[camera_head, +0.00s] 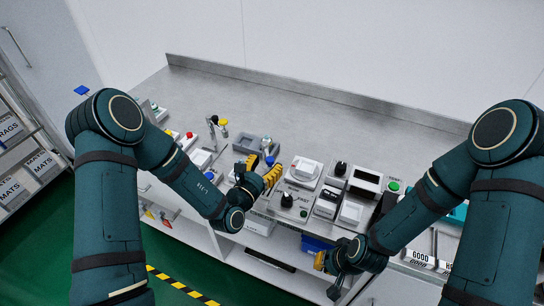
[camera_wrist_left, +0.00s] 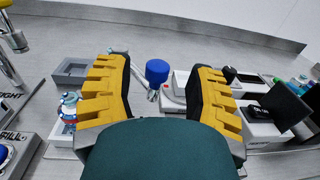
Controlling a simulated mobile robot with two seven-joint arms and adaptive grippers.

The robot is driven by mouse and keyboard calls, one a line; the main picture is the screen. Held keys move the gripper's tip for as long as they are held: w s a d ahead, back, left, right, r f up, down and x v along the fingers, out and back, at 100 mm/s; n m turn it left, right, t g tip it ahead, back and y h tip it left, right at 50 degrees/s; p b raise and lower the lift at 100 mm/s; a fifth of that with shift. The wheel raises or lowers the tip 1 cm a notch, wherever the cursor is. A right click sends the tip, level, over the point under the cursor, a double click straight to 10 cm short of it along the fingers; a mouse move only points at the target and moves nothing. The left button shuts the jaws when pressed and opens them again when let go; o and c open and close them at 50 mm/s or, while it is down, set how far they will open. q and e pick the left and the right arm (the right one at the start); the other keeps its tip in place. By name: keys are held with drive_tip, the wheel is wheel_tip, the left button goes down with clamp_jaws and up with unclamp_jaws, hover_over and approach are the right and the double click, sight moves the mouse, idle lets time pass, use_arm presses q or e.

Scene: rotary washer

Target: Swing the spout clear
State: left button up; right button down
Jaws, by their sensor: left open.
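A thin metal spout arm with a blue knob (camera_wrist_left: 157,72) stands upright between the open fingers of my left gripper (camera_wrist_left: 158,95) in the left wrist view. The fingers are on both sides of the knob, with a visible gap to each. In the head view the blue knob (camera_head: 269,160) shows by the yellow fingers of my left gripper (camera_head: 262,172), over the bench. A second metal fixture with a yellow knob (camera_head: 223,122) stands further left; it is cut off in the left wrist view (camera_wrist_left: 12,40). My right gripper (camera_head: 327,277) hangs low at the bench front; its fingers are mostly hidden.
The steel bench (camera_head: 290,115) is clear toward its back wall. A grey tray (camera_head: 246,143) lies behind the left gripper. Several boxes and knobs, among them a white scale-like box (camera_head: 304,170) and a green button (camera_head: 394,186), stand to the right.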

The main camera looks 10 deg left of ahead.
use_arm(q)
drive_tip(key=v, duration=0.7)
drive_tip(key=shift+s, duration=0.15)
